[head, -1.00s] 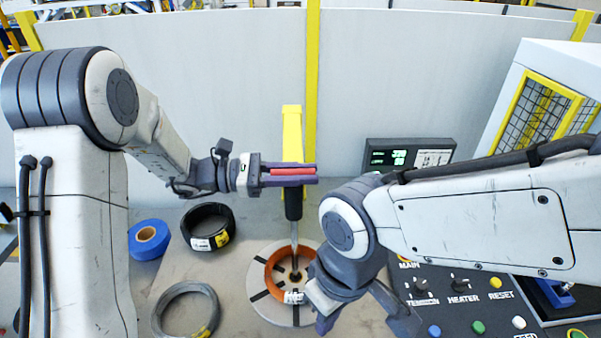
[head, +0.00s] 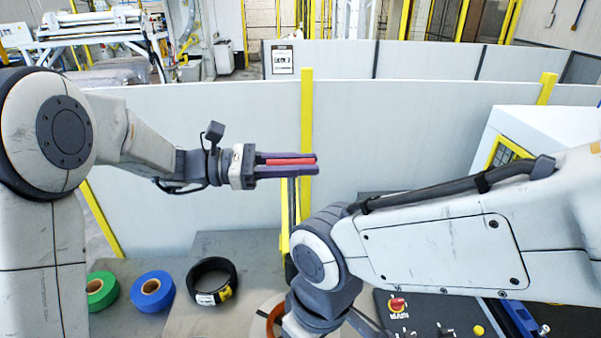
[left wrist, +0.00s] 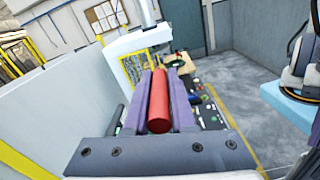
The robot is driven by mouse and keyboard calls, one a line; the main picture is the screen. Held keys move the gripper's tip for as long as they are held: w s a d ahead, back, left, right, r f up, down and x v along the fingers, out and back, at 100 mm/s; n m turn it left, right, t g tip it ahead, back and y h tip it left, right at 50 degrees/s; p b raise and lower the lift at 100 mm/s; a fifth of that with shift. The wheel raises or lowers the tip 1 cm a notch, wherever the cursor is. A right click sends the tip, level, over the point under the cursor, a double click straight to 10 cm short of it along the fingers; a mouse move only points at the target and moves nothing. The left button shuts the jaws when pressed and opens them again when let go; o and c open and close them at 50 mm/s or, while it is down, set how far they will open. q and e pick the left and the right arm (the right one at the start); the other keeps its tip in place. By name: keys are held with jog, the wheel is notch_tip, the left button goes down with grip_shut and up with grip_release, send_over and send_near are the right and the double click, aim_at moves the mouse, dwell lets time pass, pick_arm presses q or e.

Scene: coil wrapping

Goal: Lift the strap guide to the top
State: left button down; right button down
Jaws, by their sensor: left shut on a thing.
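My left gripper (head: 312,163) is shut on a red cylindrical handle (head: 283,161), high in the head view. In the left wrist view the red handle (left wrist: 159,102) lies lengthwise between the two purple fingers. I take the handle as part of the strap guide; the rest of the guide cannot be told apart. An orange coil (head: 271,318) shows partly at the bottom edge. My right gripper (head: 335,325) is low beside the coil, its fingertips cut off.
A black coil (head: 211,281), a blue roll (head: 153,291) and a green roll (head: 101,291) lie on the table at left. A control panel (head: 430,318) with knobs is at lower right. A pale partition wall (head: 400,130) stands behind. The space around the raised left gripper is clear.

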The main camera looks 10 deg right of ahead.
pick_arm(q)
jog(key=shift+w+r, duration=0.1)
jog(key=shift+r, duration=0.4)
jog(key=c, duration=0.8)
grip_release()
jog(key=shift+o, duration=0.2)
jog(key=shift+f, duration=0.1)
jog(key=shift+a, duration=0.2)
jog(key=a+b, duration=0.4)
jog(key=a, duration=0.6)
jog(key=shift+w+b, duration=0.35)
jog(key=shift+w, duration=0.05)
